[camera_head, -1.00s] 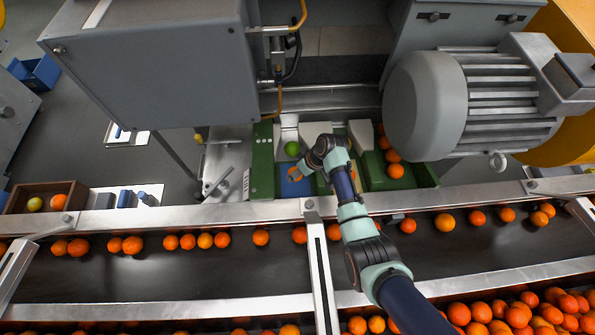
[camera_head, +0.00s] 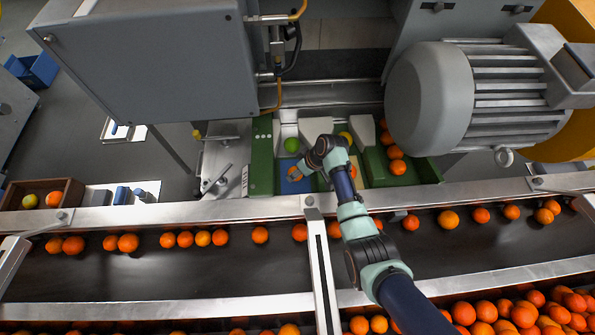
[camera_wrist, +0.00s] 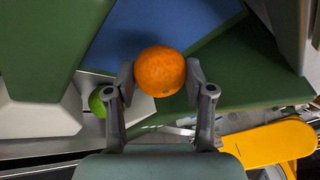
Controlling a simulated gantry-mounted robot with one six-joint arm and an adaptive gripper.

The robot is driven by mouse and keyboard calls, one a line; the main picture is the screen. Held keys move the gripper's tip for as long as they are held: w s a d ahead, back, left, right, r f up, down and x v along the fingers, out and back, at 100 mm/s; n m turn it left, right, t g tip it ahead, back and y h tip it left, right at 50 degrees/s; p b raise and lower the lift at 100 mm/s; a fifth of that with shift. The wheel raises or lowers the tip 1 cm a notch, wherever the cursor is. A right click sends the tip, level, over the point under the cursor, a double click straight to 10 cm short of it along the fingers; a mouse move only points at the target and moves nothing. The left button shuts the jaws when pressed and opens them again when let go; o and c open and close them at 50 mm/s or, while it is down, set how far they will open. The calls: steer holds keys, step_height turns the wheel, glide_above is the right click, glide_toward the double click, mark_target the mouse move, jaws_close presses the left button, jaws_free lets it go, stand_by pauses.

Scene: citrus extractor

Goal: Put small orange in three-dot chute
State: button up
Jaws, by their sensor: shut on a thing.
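In the wrist view my gripper (camera_wrist: 160,78) is shut on a small orange (camera_wrist: 160,70), with one finger on each side. The orange is in front of a blue surface (camera_wrist: 135,25) framed by green walls; I cannot tell whether it touches that surface. In the head view the orange (camera_head: 294,173) shows at my gripper (camera_head: 299,172), over the blue patch (camera_head: 290,187).
A green fruit (camera_head: 291,145) lies by the pale chute blocks, also seen in the wrist view (camera_wrist: 98,103). Several oranges (camera_head: 397,167) sit in the green channel at right. A conveyor (camera_head: 200,265) carries fruit in front. The large motor (camera_head: 428,100) stands right.

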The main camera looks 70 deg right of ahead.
steer(key=shift+f+b, duration=0.8)
steer(key=shift+f, duration=0.25)
steer(key=o, duration=1.2)
steer(key=shift+o, duration=0.2)
steer(key=v, duration=1.2)
